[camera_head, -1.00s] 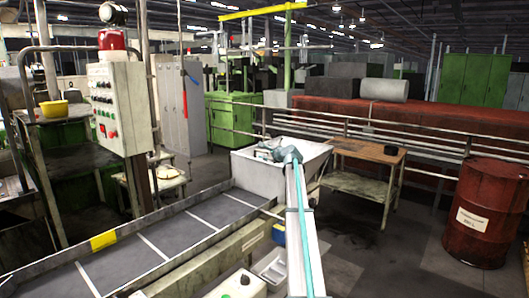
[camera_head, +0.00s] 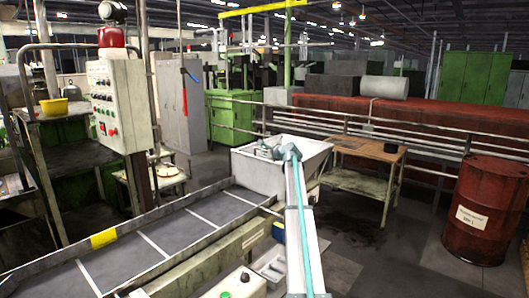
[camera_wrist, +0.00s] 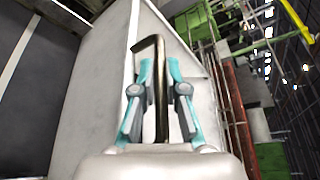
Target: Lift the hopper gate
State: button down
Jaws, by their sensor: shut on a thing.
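The hopper (camera_head: 309,172) is a pale open-topped bin at the end of the conveyor, in the middle of the head view. A dark bronze, bent bar handle (camera_wrist: 161,110) stands beside the hopper's pale wall (camera_wrist: 97,90) in the wrist view. I take it for the gate's handle; the gate plate itself cannot be made out. My gripper (camera_wrist: 160,72) has its teal-and-grey fingers on both sides of this bar and is shut on it.
The conveyor (camera_head: 170,242) with grey panels runs from lower left to the hopper. A control panel (camera_head: 118,105) stands at left. A wooden-topped table (camera_head: 367,148) stands close right of the hopper, with a red drum (camera_head: 482,212) farther right. Railings run behind.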

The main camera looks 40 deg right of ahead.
notch_tip(320, 180, up, 8)
jog(key=shift+r+p, duration=0.15)
jog(key=shift+p, duration=0.75)
jog(key=c, duration=1.2)
grip_release()
jog(key=shift+f, duration=0.2)
jog(key=shift+s, duration=0.1)
jog(key=v, duration=1.1)
jog(key=shift+s+r, duration=0.2)
jog(key=shift+s, duration=0.2)
jog(key=shift+a, duration=0.1)
jog(key=s+r+p, duration=0.4)
jog(key=s+r, duration=0.2)
jog(key=r, duration=0.2)
jog(key=shift+s+a+r+p, duration=0.2)
jog(key=shift+s+a+p, duration=0.15)
jog(key=shift+s+p, duration=0.05)
